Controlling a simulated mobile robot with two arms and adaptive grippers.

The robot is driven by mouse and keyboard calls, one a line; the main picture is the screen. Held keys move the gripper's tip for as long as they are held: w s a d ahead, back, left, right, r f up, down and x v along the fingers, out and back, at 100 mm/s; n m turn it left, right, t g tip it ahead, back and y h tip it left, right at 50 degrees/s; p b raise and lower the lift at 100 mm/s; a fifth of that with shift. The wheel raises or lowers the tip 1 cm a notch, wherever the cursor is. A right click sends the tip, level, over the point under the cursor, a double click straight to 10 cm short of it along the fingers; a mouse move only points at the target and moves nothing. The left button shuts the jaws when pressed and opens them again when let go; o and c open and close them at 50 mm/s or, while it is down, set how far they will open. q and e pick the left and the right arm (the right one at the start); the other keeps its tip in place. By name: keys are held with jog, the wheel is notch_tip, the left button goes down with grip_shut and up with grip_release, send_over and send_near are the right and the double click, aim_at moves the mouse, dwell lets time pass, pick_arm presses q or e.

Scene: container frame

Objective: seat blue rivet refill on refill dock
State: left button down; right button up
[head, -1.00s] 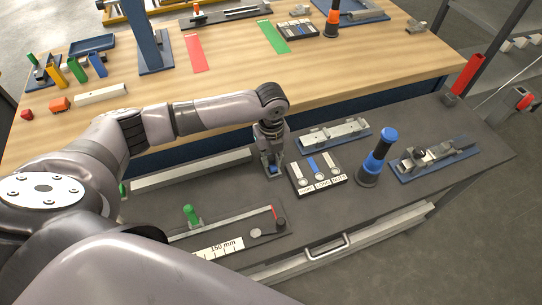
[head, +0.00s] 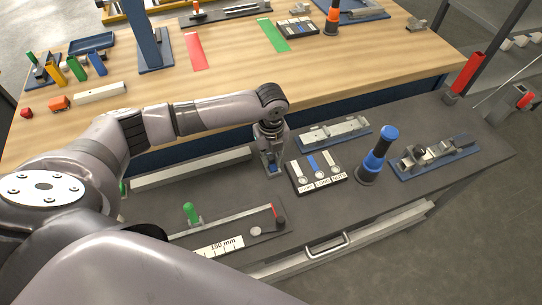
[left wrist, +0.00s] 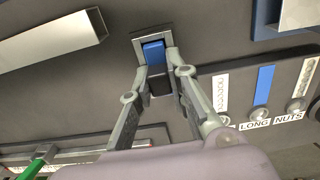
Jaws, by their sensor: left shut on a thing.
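The blue rivet refill (left wrist: 154,52) is a small blue block between the fingertips of my left gripper (left wrist: 158,72). A dark part shows just below it, between the fingers. The refill sits within the outline of a small grey square frame, the refill dock (left wrist: 139,37), on the dark bench top. How deep the refill is in the frame cannot be told. In the head view my left gripper (head: 270,160) points down at the dock (head: 276,176), left of the labelled tray, and is shut on the refill. My right gripper is not in view.
The labelled tray (head: 329,182) with several strips stands close to the right of the dock. A blue and black post (head: 376,157) and a blue-based fixture (head: 437,158) stand farther right. A long grey channel (head: 190,169) lies to the left. A 150 mm gauge (head: 220,247) is in front.

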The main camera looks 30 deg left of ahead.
pick_arm(q)
jog(key=shift+f, duration=0.1)
jog(key=c, duration=1.4)
grip_release()
jog(key=shift+c, duration=0.2)
jog(key=shift+o, duration=0.2)
jog(key=o, duration=0.5)
notch_tip(320, 180, up, 7)
jog(key=p, duration=0.7)
jog(key=shift+p, duration=0.3)
